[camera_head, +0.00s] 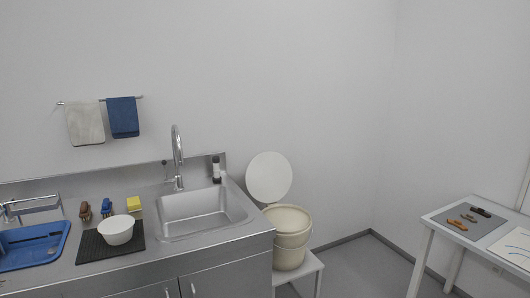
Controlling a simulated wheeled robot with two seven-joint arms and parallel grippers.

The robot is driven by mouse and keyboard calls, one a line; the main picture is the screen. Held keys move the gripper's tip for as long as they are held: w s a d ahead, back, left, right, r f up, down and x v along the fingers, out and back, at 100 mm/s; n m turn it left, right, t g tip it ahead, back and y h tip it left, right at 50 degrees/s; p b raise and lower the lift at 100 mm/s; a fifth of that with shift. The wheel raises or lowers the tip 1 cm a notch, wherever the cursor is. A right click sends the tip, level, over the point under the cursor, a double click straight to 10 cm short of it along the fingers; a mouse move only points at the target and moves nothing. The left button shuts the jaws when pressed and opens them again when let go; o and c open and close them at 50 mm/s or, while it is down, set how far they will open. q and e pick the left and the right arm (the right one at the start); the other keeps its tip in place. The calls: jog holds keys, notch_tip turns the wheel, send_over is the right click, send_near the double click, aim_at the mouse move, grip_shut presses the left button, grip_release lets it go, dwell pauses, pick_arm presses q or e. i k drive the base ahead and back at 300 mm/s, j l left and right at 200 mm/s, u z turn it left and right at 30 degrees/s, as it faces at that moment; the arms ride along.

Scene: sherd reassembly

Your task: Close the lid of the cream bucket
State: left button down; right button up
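The cream bucket (290,241) stands on a low white stool to the right of the sink counter. Its round white lid (268,178) stands open, upright at the back of the bucket and tilted toward the wall. The bucket's mouth faces up and shows open. Neither of my grippers is in the head view.
The steel counter (170,262) with its sink (200,212) and tall faucet (178,160) borders the bucket on the left. A white stool (311,264) carries the bucket. A table (440,222) with sherds stands at right. Floor between them is clear.

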aim_at(268, 177)
jog(key=i+l, duration=0.25)
jog(key=i, duration=0.25)
jog(key=i+l+z, duration=0.1)
jog(key=i+l, duration=0.15)
jog(key=i, duration=0.2)
jog(key=i+l, duration=0.2)
jog(key=i, duration=0.3)
jog(key=i+l+z, duration=0.1)
jog(key=i, duration=0.4)
jog(key=i+l, duration=0.25)
jog(key=i, duration=0.25)
